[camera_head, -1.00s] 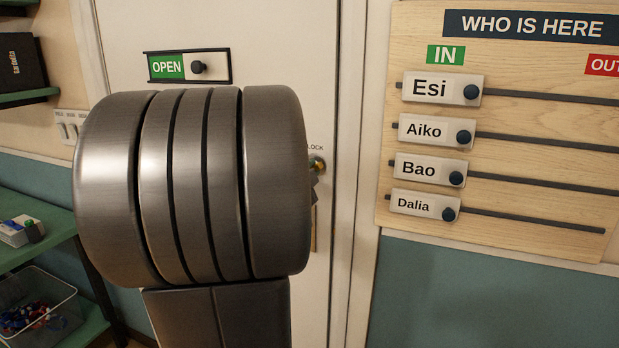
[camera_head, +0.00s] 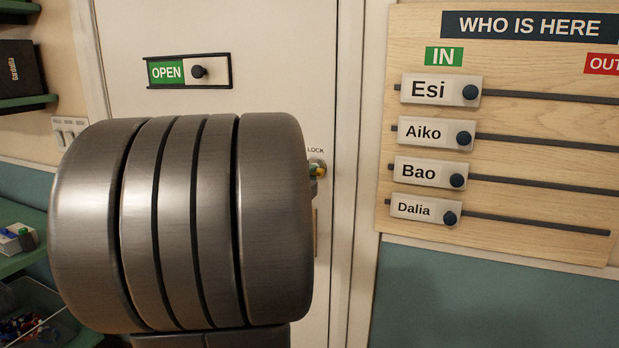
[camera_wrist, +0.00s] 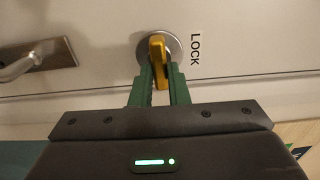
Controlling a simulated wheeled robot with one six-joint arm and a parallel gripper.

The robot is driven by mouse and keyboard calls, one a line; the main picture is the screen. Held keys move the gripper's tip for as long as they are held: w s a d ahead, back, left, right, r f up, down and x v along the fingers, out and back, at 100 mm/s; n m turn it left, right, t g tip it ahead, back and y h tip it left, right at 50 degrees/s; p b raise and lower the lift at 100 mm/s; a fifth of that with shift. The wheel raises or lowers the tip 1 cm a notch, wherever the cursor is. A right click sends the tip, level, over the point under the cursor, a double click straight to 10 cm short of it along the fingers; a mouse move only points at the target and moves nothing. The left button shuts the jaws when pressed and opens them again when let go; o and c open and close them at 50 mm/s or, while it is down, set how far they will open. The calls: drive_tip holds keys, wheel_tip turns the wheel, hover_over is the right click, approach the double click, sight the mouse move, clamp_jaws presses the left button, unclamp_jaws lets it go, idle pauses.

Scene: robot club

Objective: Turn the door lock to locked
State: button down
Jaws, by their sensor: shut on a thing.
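The door lock has a round metal plate with a yellow thumb-turn (camera_wrist: 158,58) in the wrist view, beside the printed word LOCK. My gripper (camera_wrist: 157,80) has its green fingers closed on the thumb-turn, one on each side. The thumb-turn's visible length runs roughly up and down in the wrist view. In the head view, the lock plate (camera_head: 317,166) and a bit of yellow show at the right edge of my arm. My arm's large metal link hides most of the gripper there.
A lever handle (camera_wrist: 38,60) sits left of the lock in the wrist view. In the head view, an OPEN slider sign (camera_head: 188,71) is on the door. A name board (camera_head: 500,240) hangs to the right. Shelves (camera_head: 25,102) stand at the left.

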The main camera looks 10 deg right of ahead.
drive_tip(key=shift+f, duration=0.25)
drive_tip(key=c, duration=1.4)
unclamp_jaws()
drive_tip(key=shift+a+r, duration=0.1)
drive_tip(key=shift+r, duration=0.05)
drive_tip(key=shift+s, duration=0.1)
drive_tip(key=v, duration=1.3)
drive_tip(key=shift+s+a, duration=0.25)
drive_tip(key=shift+s, duration=0.05)
drive_tip(key=shift+w, duration=0.1)
drive_tip(key=x, duration=1.3)
drive_tip(key=shift+w+d, duration=0.25)
drive_tip(key=shift+d, duration=0.05)
drive_tip(key=shift+r, duration=0.1)
